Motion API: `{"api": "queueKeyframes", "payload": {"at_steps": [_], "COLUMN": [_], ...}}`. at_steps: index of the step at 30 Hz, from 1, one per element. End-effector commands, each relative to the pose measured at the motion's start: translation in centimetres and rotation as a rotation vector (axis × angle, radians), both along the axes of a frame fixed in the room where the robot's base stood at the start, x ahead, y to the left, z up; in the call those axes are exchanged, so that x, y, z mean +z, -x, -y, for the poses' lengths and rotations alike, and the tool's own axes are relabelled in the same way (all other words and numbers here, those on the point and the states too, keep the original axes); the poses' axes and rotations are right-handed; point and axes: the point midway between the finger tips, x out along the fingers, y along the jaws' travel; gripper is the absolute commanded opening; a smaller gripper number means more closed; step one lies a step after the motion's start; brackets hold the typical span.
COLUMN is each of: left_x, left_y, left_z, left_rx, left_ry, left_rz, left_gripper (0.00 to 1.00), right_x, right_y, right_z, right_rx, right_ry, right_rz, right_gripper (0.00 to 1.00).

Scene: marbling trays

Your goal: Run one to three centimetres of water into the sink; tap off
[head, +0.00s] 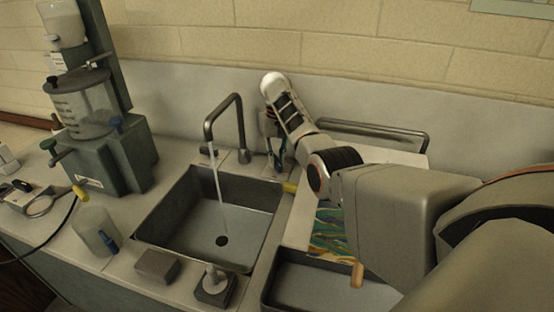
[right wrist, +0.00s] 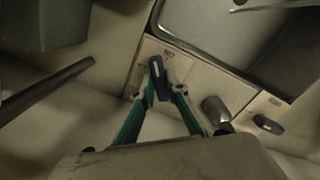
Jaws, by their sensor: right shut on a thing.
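The grey sink (head: 180,205) is set in the counter, with a dark round drain (head: 222,240) in its floor. Water runs from the bent spout of the tap (head: 240,125) in a thin stream (head: 218,185) into the sink. I cannot tell how deep any water stands. My right gripper (head: 277,150) is behind the sink, right of the spout. In the right wrist view, my right gripper (right wrist: 158,92) is shut on a small dark blue lever (right wrist: 159,76), which looks like the tap's handle. The left gripper is not in view.
A metal rail (head: 375,128) stands behind the right of the sink. Marbled paper (head: 338,228) and a grey tray (head: 310,285) lie to the right. A dispenser machine (head: 110,155), bottle (head: 97,228) and small block (head: 157,265) stand left and in front.

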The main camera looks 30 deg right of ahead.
Motion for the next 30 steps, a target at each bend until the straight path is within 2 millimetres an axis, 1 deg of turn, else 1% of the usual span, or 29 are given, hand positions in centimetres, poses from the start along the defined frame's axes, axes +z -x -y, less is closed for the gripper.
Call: {"api": "queueKeyframes", "payload": {"at_steps": [13, 14, 15, 16, 26, 30], "left_x": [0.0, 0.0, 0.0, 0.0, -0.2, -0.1], "left_y": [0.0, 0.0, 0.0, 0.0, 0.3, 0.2], "left_z": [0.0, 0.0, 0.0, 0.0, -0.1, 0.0], "left_rx": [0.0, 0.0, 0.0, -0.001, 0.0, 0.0], "left_ry": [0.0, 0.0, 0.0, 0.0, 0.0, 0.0], "left_rz": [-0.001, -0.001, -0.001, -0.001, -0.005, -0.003], "left_gripper": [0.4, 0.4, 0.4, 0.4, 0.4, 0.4], "right_x": [0.1, 0.1, 0.1, 0.1, 0.1, 1.3], "right_y": [-0.1, -0.1, -0.1, -0.1, 0.0, -0.2], "right_z": [0.0, 0.0, 0.0, 0.0, 0.0, 0.0], "right_rx": [-0.01, -0.01, -0.009, -0.009, -0.009, -0.009], "right_ry": [0.0, 0.0, 0.0, 0.0, 0.0, -0.001], "right_rz": [0.003, 0.003, 0.003, 0.003, 0.001, 0.005], "right_gripper": [0.0, 0.19, 0.29, 0.31, 0.31, 0.31]}}
